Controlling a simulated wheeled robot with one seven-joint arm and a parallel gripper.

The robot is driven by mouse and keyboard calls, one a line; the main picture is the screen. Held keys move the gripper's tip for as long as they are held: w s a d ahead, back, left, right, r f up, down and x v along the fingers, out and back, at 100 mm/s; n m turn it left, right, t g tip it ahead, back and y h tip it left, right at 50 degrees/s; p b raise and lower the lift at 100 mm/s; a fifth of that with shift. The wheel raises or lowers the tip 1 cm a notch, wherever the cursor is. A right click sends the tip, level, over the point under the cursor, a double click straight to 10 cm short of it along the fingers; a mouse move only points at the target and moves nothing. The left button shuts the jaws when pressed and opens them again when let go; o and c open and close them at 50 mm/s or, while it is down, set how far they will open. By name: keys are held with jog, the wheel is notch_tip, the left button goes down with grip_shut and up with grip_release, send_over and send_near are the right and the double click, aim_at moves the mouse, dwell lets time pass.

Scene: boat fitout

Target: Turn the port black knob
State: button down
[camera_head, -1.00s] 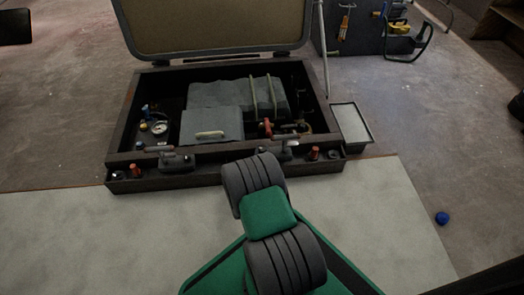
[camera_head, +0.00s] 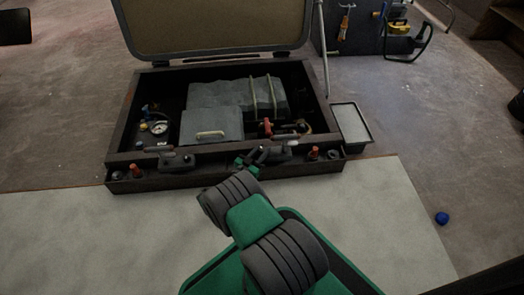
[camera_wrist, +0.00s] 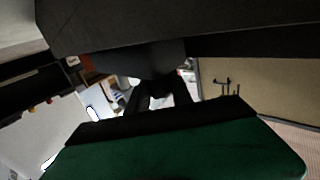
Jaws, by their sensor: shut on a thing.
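A dark engine box (camera_head: 112,150) stands open on the floor, with two dark lever fittings on its front edge. The left fitting (camera_head: 176,163) stands free. My gripper (camera_head: 258,155) is at the left side of the right fitting (camera_head: 284,151), shut on a small dark part there that seems to be the black knob. My fingers mostly hide that part, so its turn cannot be told. In the wrist view my gripper (camera_wrist: 158,98) shows as dark fingers, and what lies between them is too dark to make out.
Orange-red knobs (camera_head: 136,171) and (camera_head: 313,153) stand along the front edge. A gauge (camera_head: 158,128) and a grey cover (camera_head: 212,124) are inside the box. A grey tray (camera_head: 350,123) stands to the right. A blue ball (camera_head: 442,218) lies on the floor. The pale mat (camera_head: 90,240) is clear.

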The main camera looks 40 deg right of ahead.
jog(key=shift+m+g, duration=0.6)
jog(key=shift+g, duration=0.3)
jog(key=shift+m+g+h, duration=0.3)
jog(key=shift+g, duration=0.2)
jog(key=c, duration=1.1)
grip_release()
jog(key=shift+c, duration=0.2)
jog(key=shift+t, duration=0.4)
